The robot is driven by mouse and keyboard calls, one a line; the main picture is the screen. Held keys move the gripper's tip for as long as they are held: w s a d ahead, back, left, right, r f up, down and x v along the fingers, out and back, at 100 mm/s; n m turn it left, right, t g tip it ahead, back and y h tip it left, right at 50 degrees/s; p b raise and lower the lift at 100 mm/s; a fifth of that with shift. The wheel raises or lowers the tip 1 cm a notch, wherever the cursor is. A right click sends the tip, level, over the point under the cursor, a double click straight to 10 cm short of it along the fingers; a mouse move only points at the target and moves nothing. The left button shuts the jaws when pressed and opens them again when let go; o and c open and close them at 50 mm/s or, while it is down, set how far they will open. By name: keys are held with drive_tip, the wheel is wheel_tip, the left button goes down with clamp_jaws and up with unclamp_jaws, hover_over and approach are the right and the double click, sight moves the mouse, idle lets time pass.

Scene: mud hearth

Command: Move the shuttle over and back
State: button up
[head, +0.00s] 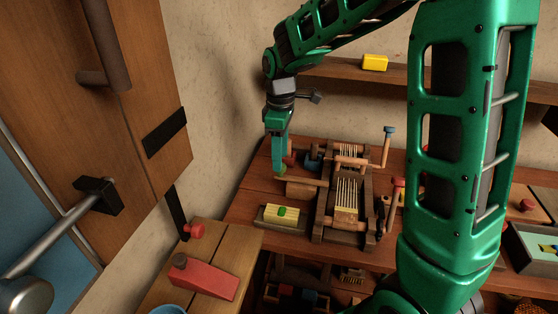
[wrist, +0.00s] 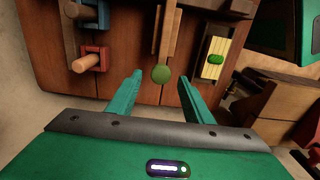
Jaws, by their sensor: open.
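A small wooden loom (head: 346,192) with pale warp threads stands on the wooden table. A wooden bar with a round green knob (wrist: 161,74) reaches out from the loom's left side; it looks like the shuttle. My gripper (head: 280,170) is open at the left of the loom, pointing down. In the wrist view its green fingers (wrist: 161,80) stand apart on either side of the knob. I cannot tell whether they touch it. In the head view the fingers partly hide the knob.
A red clamp (wrist: 92,57) and a blue piece stand nearby. Pegs with red and blue heads rise right of the loom. A shelf with a yellow box (head: 375,62) is behind.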

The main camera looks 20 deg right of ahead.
drive_tip(key=shift+f, duration=1.15)
